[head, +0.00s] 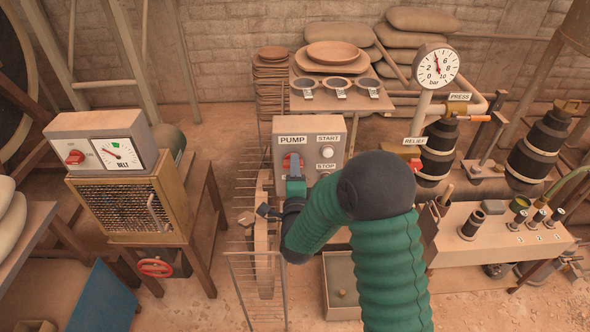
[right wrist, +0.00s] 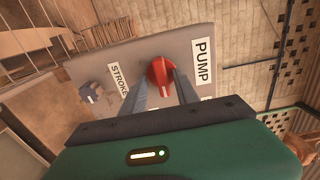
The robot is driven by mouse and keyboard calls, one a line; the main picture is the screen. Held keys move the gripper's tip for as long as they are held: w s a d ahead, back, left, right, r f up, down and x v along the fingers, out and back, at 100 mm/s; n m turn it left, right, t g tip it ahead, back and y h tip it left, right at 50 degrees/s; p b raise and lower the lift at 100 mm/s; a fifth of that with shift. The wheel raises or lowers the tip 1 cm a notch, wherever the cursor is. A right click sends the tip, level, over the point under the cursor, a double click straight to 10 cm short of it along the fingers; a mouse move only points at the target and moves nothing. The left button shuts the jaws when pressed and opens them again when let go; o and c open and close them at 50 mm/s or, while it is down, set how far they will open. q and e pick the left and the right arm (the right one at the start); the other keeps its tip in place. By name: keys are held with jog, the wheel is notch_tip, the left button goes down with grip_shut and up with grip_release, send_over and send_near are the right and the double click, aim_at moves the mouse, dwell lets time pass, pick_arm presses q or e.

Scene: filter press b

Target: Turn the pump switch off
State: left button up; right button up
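The grey pump box (head: 336,152) stands in the middle of the head view, with a PUMP label and START and STOP buttons. Its red pump switch (head: 286,161) is partly hidden behind my right gripper (head: 293,167). In the right wrist view the red switch (right wrist: 160,73) shows a pale mark on its bar. The fingers of my right gripper (right wrist: 160,84) are apart, one on each side of the switch. I cannot tell whether they touch it. My left gripper is in neither view.
A wire fence (head: 257,280) rises below the pump box. A gauge (head: 436,66) stands at the right.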

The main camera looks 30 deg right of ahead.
jog(key=shift+w+a+r, duration=0.2)
jog(key=shift+a, duration=0.2)
jog(key=shift+d+f, duration=0.1)
jog(key=shift+d, duration=0.25)
jog(key=c, duration=0.8)
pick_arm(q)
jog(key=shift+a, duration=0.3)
pick_arm(e)
jog(key=shift+a, duration=0.1)
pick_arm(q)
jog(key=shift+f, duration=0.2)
pick_arm(e)
jog(key=shift+f+n, duration=0.15)
jog(key=shift+n, duration=0.25)
pick_arm(q)
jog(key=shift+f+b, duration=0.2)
jog(key=shift+b, duration=0.15)
pick_arm(e)
jog(key=n, duration=1.7)
jog(key=shift+s+a+f, duration=0.1)
jog(key=shift+f, duration=0.05)
jog(key=shift+n, duration=0.3)
